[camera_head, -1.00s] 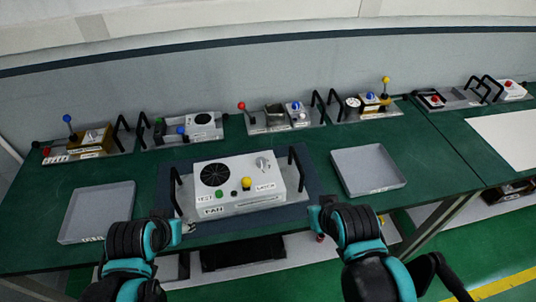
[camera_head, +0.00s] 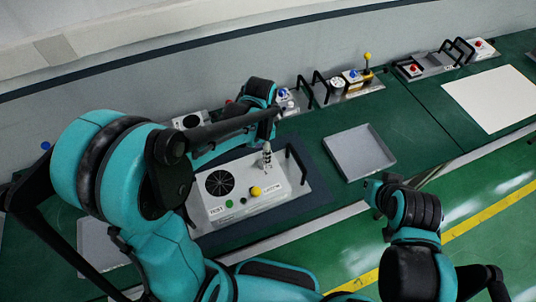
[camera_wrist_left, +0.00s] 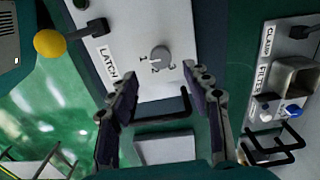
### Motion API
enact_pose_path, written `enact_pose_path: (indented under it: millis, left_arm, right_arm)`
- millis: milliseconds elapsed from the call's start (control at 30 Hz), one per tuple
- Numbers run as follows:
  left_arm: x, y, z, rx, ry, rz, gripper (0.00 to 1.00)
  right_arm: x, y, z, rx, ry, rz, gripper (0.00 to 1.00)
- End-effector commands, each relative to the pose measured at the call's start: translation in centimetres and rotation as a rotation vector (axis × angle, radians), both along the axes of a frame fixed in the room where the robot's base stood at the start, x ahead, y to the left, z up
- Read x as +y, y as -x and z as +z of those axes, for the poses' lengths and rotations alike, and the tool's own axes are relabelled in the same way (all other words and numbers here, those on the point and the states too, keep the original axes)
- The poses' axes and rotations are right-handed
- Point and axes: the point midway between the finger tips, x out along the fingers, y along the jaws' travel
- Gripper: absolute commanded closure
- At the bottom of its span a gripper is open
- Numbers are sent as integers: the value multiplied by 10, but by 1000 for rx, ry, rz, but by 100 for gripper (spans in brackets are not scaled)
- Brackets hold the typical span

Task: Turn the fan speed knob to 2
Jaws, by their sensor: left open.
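The fan unit (camera_head: 242,191) is a white box with a black round grille on the green table. My left gripper (camera_head: 267,158) reaches down over its rear right part, where the knob is hidden in the head view. In the left wrist view, the grey fan speed knob (camera_wrist_left: 159,54) sits on the white panel beside the marks 1, 2 and 3. I cannot tell surely which mark it points at. The left gripper (camera_wrist_left: 163,82) is open, its fingers apart to either side below the knob, not closed on it. My right gripper (camera_head: 371,187) is low at the table's front edge; its fingers are unclear.
An empty grey tray (camera_head: 358,151) lies to the right. Several other devices line the wall.

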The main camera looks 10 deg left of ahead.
Motion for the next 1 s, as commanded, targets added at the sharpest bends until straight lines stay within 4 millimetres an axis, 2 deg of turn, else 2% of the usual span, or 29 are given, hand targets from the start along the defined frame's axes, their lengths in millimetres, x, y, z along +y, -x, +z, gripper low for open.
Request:
enact_pose_path:
  millis: [100, 300, 467, 700, 733, 767, 900, 1000]
  left_arm:
    - [0, -1, -24, -1, 0, 1, 51]
    - [0, -1, -52, -2, 0, 2, 51]
    - [0, 0, -62, -2, 0, 3, 51]
    - [0, 0, -62, -3, 0, 3, 51]
    - [0, 0, -62, -3, 0, 3, 53]
    - [0, 0, -62, -3, 0, 3, 61]
    - [0, 0, -62, -3, 0, 3, 98]
    - [0, 0, -62, -3, 0, 3, 100]
  right_arm:
    - [0, 0, -7, 0, 0, 0, 100]
    - [0, 0, -13, 0, 0, 0, 100]
    - [0, 0, -15, 0, 0, 0, 100]
    - [0, 0, -14, 0, 0, 0, 100]
    - [0, 0, -14, 0, 0, 0, 100]
    - [0, 0, -14, 0, 0, 0, 100]
    - [0, 0, -14, 0, 0, 0, 100]
    - [0, 0, -14, 0, 0, 0, 100]
